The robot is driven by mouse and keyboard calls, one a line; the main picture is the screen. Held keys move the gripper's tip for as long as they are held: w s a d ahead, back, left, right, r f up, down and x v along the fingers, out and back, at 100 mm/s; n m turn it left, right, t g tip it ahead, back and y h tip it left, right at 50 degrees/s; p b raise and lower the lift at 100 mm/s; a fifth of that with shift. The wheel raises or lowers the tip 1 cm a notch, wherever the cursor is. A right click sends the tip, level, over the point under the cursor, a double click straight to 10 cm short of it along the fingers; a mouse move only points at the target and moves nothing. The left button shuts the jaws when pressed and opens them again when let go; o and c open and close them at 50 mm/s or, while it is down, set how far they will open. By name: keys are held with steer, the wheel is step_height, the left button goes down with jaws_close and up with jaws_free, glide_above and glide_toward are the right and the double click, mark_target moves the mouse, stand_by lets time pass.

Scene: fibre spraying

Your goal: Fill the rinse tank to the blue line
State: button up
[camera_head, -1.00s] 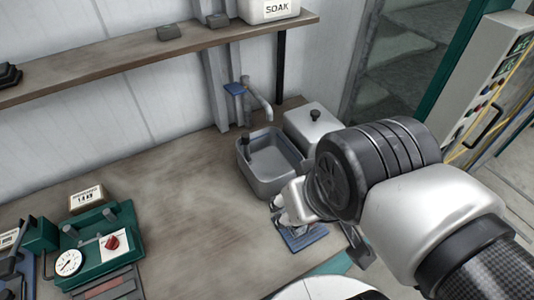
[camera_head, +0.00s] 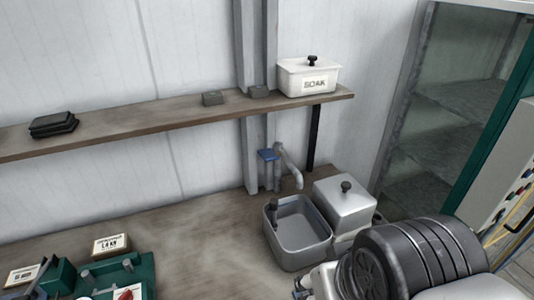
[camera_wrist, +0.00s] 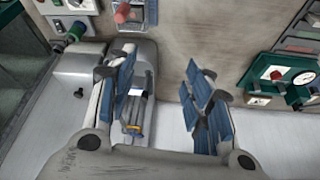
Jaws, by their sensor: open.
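The rinse tank appears to be the open grey metal basin (camera_head: 298,240) on the bench. A dark upright piece stands in its back left corner. I cannot make out a blue line or a water level in it. A grey tap (camera_head: 289,163) with a blue lever plate (camera_head: 268,155) stands behind the basin, its spout toward the basin. My gripper (camera_head: 302,286) is just in front of the basin, low in the head view, partly hidden by my wrist. In the wrist view my gripper (camera_wrist: 160,75) is open, with blue-padded fingers spread and nothing held between them.
A lidded metal tank (camera_head: 345,208) stands right of the basin. A shelf (camera_head: 150,122) above carries a white SOAK box (camera_head: 308,82) and small dark blocks. A green device (camera_head: 120,275) sits at lower left. Bare bench (camera_head: 200,230) lies left of the basin.

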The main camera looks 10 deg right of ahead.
steer(key=shift+w+d+r, duration=0.1)
steer(key=shift+w+r, duration=0.05)
steer(key=shift+w, duration=0.15)
steer(key=shift+c, duration=1.3)
steer(key=w+d+r+t+p, duration=0.1)
steer(key=w+r+p, duration=0.1)
steer(key=w, duration=0.4)
steer(key=w+d+r+t+h+p, duration=0.1)
steer(key=w+d, duration=0.1)
steer(key=w, duration=0.5)
steer(key=w+d+r+t+p, duration=0.1)
steer(key=w+r+t+p, duration=0.1)
steer(key=w, duration=0.5)
steer(key=shift+d+r+p, duration=0.25)
steer(key=shift+r+p, duration=0.05)
steer(key=shift+p, duration=0.05)
jaws_close()
steer(key=w+a+n+t+y+p, duration=0.1)
steer(key=w+t+p, duration=0.1)
steer(key=w, duration=0.6)
steer(key=w+a+f+n+t+y+p, duration=0.1)
steer(key=w+t+y+p, duration=0.1)
steer(key=w, duration=0.6)
steer(key=shift+w+a+p, duration=0.3)
steer(key=shift+a+p, duration=0.05)
steer(key=shift+p, duration=0.45)
steer(key=shift+f, duration=0.1)
